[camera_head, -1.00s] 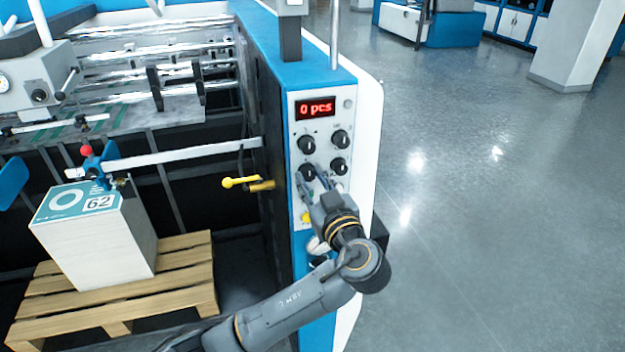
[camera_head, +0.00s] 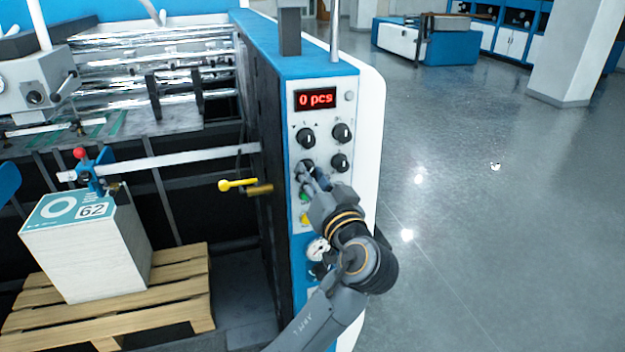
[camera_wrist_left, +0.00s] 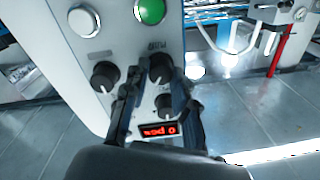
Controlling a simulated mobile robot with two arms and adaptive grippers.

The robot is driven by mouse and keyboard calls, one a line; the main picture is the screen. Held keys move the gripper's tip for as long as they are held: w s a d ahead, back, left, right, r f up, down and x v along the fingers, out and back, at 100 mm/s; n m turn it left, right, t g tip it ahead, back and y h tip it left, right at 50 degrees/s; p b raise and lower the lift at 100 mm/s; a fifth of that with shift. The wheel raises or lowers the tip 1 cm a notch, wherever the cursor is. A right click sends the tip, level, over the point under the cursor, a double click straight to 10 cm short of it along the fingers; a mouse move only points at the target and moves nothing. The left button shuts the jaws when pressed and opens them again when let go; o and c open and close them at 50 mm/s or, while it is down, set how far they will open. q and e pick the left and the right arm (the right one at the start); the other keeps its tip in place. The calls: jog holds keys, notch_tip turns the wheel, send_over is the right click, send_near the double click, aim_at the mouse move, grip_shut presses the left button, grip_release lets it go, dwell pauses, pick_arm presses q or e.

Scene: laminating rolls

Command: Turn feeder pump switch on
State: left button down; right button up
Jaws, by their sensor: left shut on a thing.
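The control panel (camera_head: 324,112) has a red display (camera_head: 316,99) reading "0 pcs" and black knobs below it. The lower-left knob (camera_head: 304,166) is mostly covered by my left gripper (camera_head: 312,177) in the head view. In the left wrist view, which shows the panel upside down, the same knob (camera_wrist_left: 160,68) sits between the fingertips of my left gripper (camera_wrist_left: 152,80). The gripper is shut on it. The lettering beside this knob is too small to read surely, and its pointer is hidden. My right gripper is not in view.
Other knobs (camera_head: 342,132) sit close by. A green button (camera_wrist_left: 150,10) and a white button (camera_wrist_left: 84,21) are below them on the panel. A yellow handle (camera_head: 238,184) sticks out left of the panel. Open floor (camera_head: 490,220) lies to the right.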

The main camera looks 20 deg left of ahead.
pick_arm(q)
jog(key=m, duration=0.3)
jog(key=shift+p, duration=0.4)
jog(key=shift+m+p, duration=0.3)
jog(key=shift+m, duration=0.8)
jog(key=c, duration=1.1)
grip_release()
jog(key=shift+o, duration=0.2)
